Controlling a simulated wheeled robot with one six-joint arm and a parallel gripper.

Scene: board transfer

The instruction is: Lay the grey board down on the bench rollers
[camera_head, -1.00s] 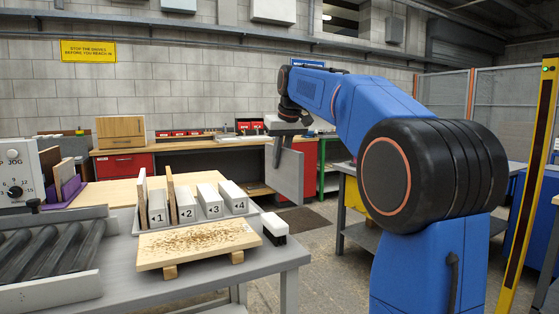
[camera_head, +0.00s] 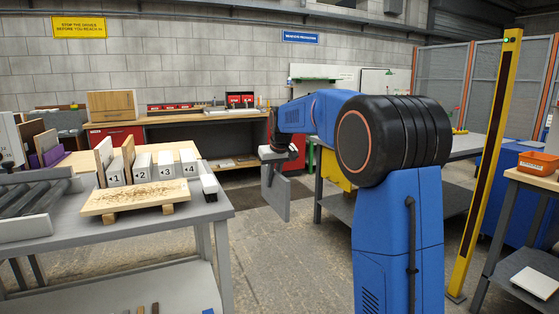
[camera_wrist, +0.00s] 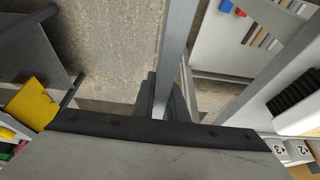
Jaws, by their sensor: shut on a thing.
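The grey board (camera_head: 277,196) hangs upright, below my gripper (camera_head: 270,166), in the middle of the head view. My gripper is shut on its upper edge. The board is in the air, right of the work table and clear of it. In the wrist view my gripper (camera_wrist: 165,100) holds the board (camera_wrist: 178,45), which shows as a narrow strip edge-on. The bench rollers (camera_head: 40,196) lie at the far left of the head view, partly cut off by the frame edge. I see no board on the visible part of them.
The work table (camera_head: 190,216) also bears a slotted rack (camera_head: 150,184) of numbered grey blocks and upright boards, and a speckled wooden board (camera_head: 132,194) on feet. A yellow post (camera_head: 485,160) stands at right. Open floor (camera_head: 270,250) lies between table and my arm.

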